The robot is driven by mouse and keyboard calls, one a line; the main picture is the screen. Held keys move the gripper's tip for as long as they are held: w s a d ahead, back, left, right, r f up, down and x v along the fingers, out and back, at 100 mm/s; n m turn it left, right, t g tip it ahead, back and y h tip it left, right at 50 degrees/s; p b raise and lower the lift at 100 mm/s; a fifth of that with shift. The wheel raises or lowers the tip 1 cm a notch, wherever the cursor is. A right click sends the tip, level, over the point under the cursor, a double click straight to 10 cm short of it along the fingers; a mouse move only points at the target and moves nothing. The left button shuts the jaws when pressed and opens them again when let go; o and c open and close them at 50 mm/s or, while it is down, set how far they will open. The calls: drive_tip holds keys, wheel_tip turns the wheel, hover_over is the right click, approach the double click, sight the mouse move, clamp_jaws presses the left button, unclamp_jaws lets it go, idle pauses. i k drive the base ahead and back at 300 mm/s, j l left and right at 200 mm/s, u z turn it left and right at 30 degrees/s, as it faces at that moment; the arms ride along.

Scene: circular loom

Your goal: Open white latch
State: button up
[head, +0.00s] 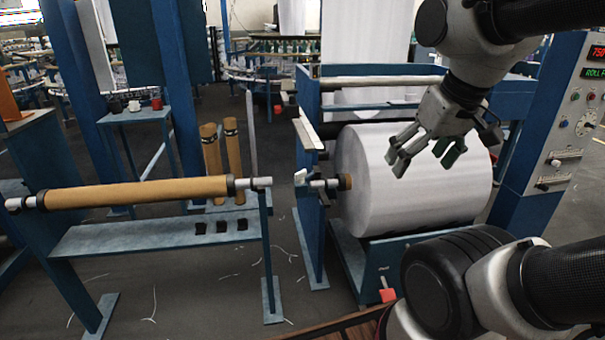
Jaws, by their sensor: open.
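A small white latch (300,176) sits at the end of the roll's shaft, on the blue post of the winding frame. Whether it is open or closed is too small to tell. The large white roll (415,180) lies on its shaft to the right of the latch. My gripper (425,162) is open and empty. It appears in front of the upper part of the roll, to the right of and a little above the latch, and clear of it. Its fingers point down.
A brown tube (135,191) lies across a blue stand (150,235) at left. Two brown tubes (222,160) stand upright behind it. A control panel (575,120) stands at right. A red-ended pedal (388,295) is low by the roll. Open floor lies between stand and frame.

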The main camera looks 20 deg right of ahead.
sight(301, 176)
drive_tip(key=i+l+u, duration=0.3)
drive_tip(key=i+l, duration=0.55)
